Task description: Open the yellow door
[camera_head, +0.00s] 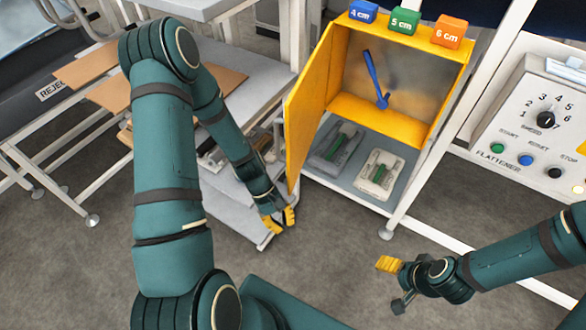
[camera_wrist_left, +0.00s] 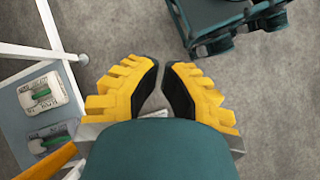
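The yellow door (camera_head: 303,112) stands swung open at the left side of a yellow cabinet (camera_head: 333,70), and the cabinet's inside is exposed. My left gripper (camera_head: 284,218) is just below the door's lower front corner, apart from it as far as I can tell. In the left wrist view, its two yellow fingers (camera_wrist_left: 164,68) are partly open, with a narrow gap at the tips and nothing between them. A yellow edge (camera_wrist_left: 48,163) shows at the lower left there. My right gripper (camera_head: 388,264) is low over the floor; its finger gap is unclear.
A blue lever (camera_head: 376,80) is inside the cabinet. Blue, green and orange cubes (camera_head: 404,20) sit on top. Below, a shelf (camera_head: 350,188) holds two grey devices with green parts. A control panel (camera_head: 538,130) is at right, a reject table (camera_head: 70,86) at left. Floor in front is clear.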

